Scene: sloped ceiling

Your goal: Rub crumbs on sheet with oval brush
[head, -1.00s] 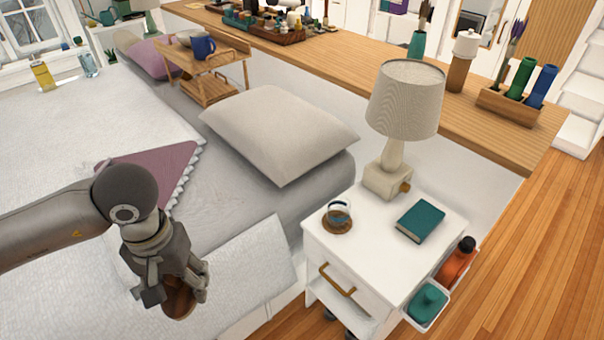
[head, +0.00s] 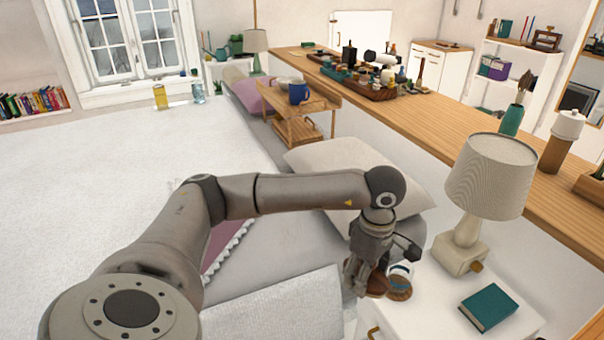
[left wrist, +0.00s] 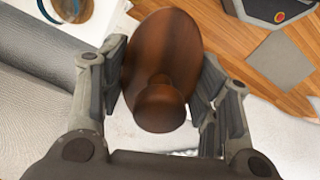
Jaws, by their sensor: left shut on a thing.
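The oval brush is dark brown wood with a round knob; it fills the middle of the left wrist view (left wrist: 165,50) and shows partly in the head view (head: 377,285). My left gripper (head: 368,277) is shut on it, with a finger on each side of it. The gripper hangs at the bed's edge beside the white nightstand, close to the glass on its coaster. The grey sheet (head: 268,258) shows on the bed, partly behind my left arm. I cannot make out any crumbs. My right gripper is out of view.
A glass on a round coaster (head: 400,289) stands on the nightstand (head: 440,318), with a teal book (head: 488,306) and a lamp (head: 487,185). A pillow (head: 330,155) lies behind my arm. A wooden tray table (head: 290,103) with a blue mug stands farther back.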

